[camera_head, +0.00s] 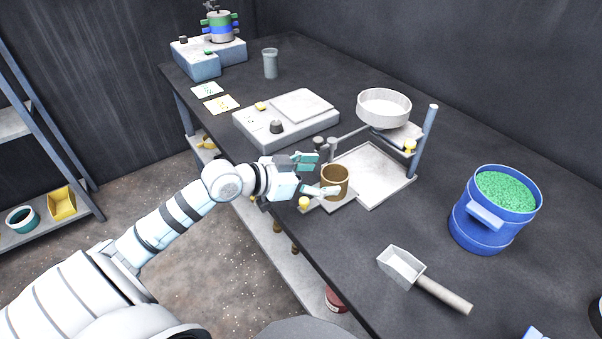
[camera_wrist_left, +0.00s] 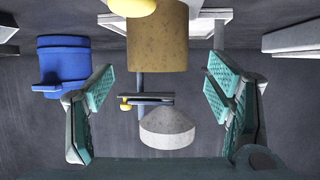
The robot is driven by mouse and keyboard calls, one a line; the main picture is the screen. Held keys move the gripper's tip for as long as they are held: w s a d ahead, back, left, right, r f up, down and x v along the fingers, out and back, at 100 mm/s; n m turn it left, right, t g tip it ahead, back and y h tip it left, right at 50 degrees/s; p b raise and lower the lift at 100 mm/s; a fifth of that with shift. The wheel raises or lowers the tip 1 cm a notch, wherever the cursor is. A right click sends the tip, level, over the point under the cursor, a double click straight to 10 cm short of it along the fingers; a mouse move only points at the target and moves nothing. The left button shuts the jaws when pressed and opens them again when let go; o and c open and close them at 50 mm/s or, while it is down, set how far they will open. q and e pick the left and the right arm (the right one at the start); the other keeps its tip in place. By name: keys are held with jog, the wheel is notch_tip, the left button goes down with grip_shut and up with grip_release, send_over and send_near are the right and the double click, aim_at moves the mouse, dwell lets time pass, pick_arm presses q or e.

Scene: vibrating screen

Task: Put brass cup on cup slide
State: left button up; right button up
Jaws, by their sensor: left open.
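The brass cup (camera_head: 337,176) stands upright at the front left of the pale tray, and appears to rest on a small light grey plate with a yellow knob (camera_head: 304,203), which looks like the cup slide. My left gripper (camera_head: 314,176) is open at the cup's left side, with one finger overlapping the cup's lower front. In the left wrist view, which is upside down, the cup (camera_wrist_left: 157,45) lies ahead between the two spread fingers, with a gap on each side. The cup's exact contact with the plate is partly hidden. My right gripper is not in view.
Behind the cup stand a pale square tray (camera_head: 386,181) and a round white sieve (camera_head: 384,108) on a post. A grey scale (camera_head: 250,130) is to the left. A blue bucket of green granules (camera_head: 483,240) and a scoop (camera_head: 400,268) lie right.

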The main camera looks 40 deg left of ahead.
pick_arm(q)
jog(key=p+v, duration=0.5)
jog(key=v, duration=0.2)
jog(key=shift+s+r, duration=0.2)
jog(key=shift+s, duration=0.05)
jog(key=shift+a, duration=0.1)
